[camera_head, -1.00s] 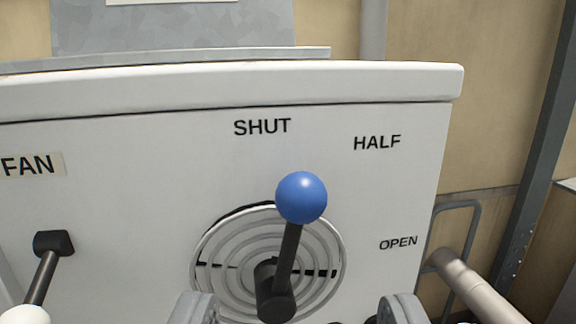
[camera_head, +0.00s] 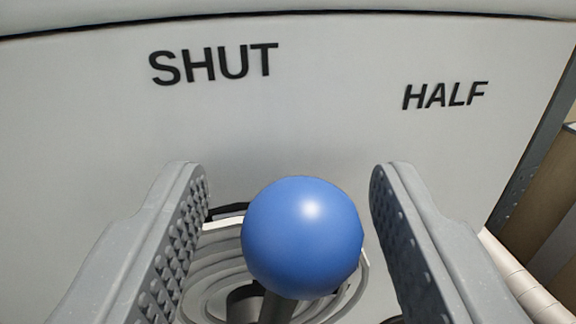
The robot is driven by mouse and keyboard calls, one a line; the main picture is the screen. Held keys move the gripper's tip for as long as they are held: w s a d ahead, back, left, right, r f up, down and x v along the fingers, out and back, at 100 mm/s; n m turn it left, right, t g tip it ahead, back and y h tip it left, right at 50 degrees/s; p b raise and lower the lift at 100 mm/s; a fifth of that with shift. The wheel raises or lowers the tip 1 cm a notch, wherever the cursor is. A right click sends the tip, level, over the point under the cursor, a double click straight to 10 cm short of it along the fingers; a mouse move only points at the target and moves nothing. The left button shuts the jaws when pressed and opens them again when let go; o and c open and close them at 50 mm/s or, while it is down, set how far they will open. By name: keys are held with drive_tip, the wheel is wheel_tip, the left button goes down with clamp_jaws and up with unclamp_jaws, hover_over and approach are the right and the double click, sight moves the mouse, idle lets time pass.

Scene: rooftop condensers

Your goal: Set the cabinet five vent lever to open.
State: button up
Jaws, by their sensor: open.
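The vent lever's blue ball knob (camera_head: 302,237) shows at the lower middle, on a dark stem that runs down out of view in front of the round vent grille (camera_head: 215,275). My gripper (camera_head: 288,180) is open, with one finger on each side of the knob. A gap shows between the knob and each finger; the right gap is narrower. The SHUT label (camera_head: 214,64) is on the white cabinet panel above and left of the knob. The HALF label (camera_head: 444,95) is above and right. The OPEN label is not in view.
The white cabinet face (camera_head: 330,70) fills most of the view. A pale pipe (camera_head: 520,280) runs along the lower right, past the cabinet's edge. A grey post (camera_head: 540,150) stands at the right.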

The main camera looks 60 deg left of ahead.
drive_tip(key=shift+w+a, duration=0.15)
drive_tip(key=c, duration=1)
drive_tip(key=shift+d, duration=0.2)
clamp_jaws()
drive_tip(key=shift+a, duration=0.1)
